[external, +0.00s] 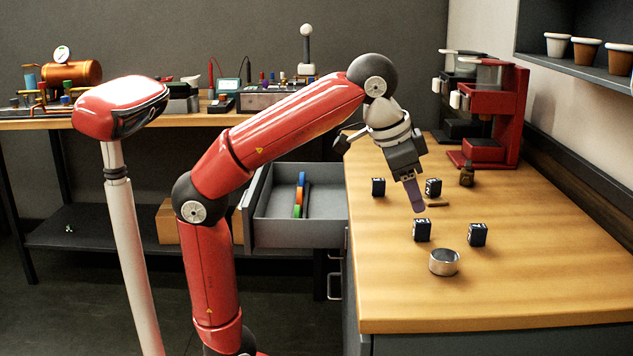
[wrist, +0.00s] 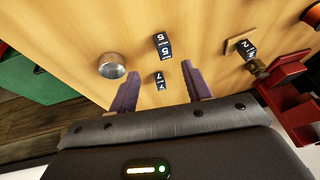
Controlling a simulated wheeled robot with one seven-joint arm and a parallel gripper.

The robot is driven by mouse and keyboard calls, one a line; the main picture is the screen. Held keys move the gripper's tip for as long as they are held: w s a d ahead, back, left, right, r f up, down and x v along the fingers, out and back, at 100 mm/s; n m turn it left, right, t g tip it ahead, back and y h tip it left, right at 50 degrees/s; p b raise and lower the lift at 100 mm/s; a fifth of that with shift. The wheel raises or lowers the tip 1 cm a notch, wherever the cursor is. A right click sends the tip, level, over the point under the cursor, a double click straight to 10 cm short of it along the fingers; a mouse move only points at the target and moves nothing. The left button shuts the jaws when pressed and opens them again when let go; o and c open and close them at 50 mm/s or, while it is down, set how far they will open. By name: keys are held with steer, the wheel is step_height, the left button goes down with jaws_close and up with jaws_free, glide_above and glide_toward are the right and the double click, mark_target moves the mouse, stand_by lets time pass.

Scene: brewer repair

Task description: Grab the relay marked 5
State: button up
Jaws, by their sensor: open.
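The relay marked 5 (wrist: 162,44) is a small dark block with white markings on the wooden counter. In the external view, the relay at the right (external: 477,235) appears to be the same one. My gripper (external: 417,209) is open and empty above the counter, pointing down. In the wrist view, its purple fingers (wrist: 160,78) frame a relay that looks marked 7 (wrist: 159,81); I cannot tell its height above that relay. The relay marked 5 lies beyond the fingertips. The relay marked 7 also shows below the gripper in the external view (external: 422,230).
A metal cup (external: 444,263) stands near both relays. A relay marked 2 (wrist: 247,49) lies by a wooden strip (external: 437,204). Another relay (external: 378,187) sits at the counter's left edge. A red brewer (external: 492,115) stands behind. The front right counter is clear.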

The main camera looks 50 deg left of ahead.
mark_target(422, 221)
steer(key=x, duration=0.3)
steer(key=b+x, duration=0.1)
steer(key=x, duration=0.4)
steer(key=shift+w+a+f+b, duration=0.2)
steer(key=shift+w+f+b, duration=0.05)
steer(key=shift+w+b, duration=0.15)
jaws_close()
